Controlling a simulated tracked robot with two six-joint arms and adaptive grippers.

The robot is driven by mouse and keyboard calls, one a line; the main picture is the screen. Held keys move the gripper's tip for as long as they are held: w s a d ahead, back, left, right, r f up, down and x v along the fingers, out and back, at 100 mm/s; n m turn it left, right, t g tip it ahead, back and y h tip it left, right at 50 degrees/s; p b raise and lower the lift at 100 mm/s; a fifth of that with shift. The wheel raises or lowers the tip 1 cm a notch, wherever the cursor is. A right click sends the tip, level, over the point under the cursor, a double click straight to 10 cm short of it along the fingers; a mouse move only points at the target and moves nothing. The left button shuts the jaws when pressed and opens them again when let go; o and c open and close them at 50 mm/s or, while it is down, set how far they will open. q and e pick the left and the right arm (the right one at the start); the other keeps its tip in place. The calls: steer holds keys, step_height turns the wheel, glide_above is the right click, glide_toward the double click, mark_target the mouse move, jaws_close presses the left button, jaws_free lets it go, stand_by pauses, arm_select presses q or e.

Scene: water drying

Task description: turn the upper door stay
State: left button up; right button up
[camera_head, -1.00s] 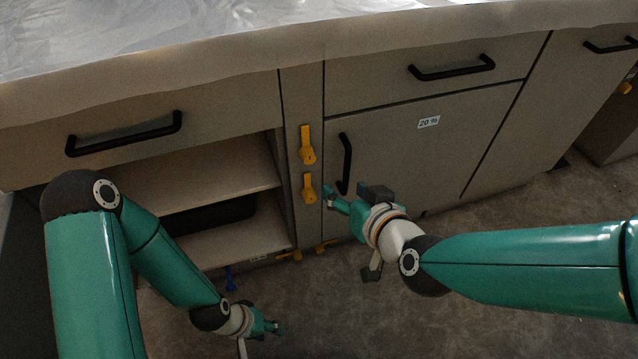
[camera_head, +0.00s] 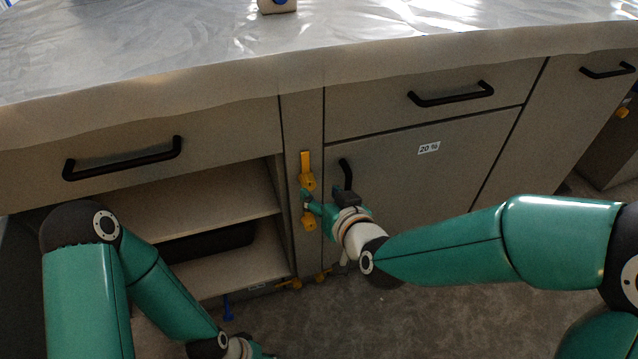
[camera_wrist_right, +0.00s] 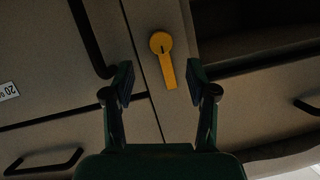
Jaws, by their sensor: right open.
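The upper door stay (camera_head: 307,172) is a yellow lever on the narrow post between the open shelf bay and the closed door (camera_head: 420,180). Its arm points up from its round pivot. My right gripper (camera_head: 309,200) is at the post, just below the upper stay in the head view. The right wrist view is upside down and shows the yellow stay (camera_wrist_right: 164,60) ahead, with its arm's tip between my two open, empty fingers (camera_wrist_right: 165,88). The lower stay (camera_head: 309,219) is partly hidden by my right gripper. My left gripper (camera_head: 250,350) is cut off at the bottom edge.
The door's black handle (camera_head: 346,174) is close to my right gripper. The open bay has shelves (camera_head: 215,195) and a dark tray (camera_head: 210,243). Black drawer handles (camera_head: 452,94) stick out above. A foil-like sheeted worktop (camera_head: 200,60) overhangs.

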mark_target(311, 184)
steer(key=b+x, duration=0.1)
steer(key=x, duration=0.6)
